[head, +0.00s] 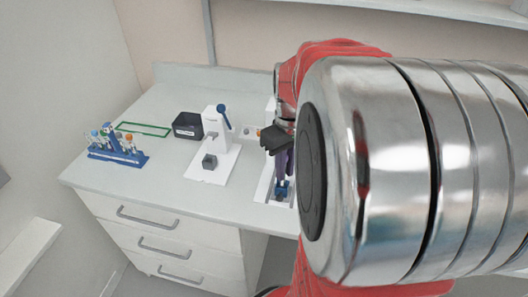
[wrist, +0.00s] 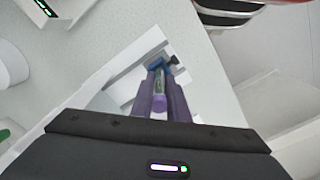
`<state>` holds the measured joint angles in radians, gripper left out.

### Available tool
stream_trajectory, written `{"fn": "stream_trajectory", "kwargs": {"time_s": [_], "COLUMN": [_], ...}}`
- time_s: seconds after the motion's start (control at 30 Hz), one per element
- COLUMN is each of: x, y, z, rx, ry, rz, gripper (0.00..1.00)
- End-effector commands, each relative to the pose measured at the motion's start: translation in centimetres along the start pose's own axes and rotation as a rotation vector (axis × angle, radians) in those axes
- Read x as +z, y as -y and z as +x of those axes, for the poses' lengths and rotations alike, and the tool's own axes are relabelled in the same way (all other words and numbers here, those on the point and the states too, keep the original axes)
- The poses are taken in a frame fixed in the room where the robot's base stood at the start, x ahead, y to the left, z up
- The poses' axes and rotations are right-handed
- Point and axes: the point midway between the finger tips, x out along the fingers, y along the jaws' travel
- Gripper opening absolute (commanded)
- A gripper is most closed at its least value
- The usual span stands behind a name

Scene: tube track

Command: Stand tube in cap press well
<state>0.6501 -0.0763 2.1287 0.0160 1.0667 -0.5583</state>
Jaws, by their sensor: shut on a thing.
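My gripper (head: 284,178) has purple fingers and points down over a white slotted frame (head: 264,186) at the bench's front right. A blue holder (head: 283,190) sits in the frame just below the fingertips. I cannot tell whether the tube's lower end is inside it. The white cap press (head: 214,126) with a blue lever stands left of my gripper. A dark block, seemingly its well (head: 209,161), is on its base; no tube shows there.
A blue rack (head: 118,156) with several capped tubes stands at the far left. A green outlined rectangle (head: 143,129) lies behind it. A black box (head: 187,125) stands beside the press. Bare bench lies between rack and press. My arm hides the bench's right side.

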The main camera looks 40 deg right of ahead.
Motion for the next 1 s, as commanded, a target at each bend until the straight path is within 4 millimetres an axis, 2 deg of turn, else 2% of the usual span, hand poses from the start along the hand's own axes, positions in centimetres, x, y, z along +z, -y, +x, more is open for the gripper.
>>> {"fn": "stream_trajectory", "kwargs": {"time_s": [1.0], "x": [0.0], "y": [0.1], "z": [1.3], "rx": [0.000], "ry": [0.001], "rz": [-0.001], "gripper": [0.00]}}
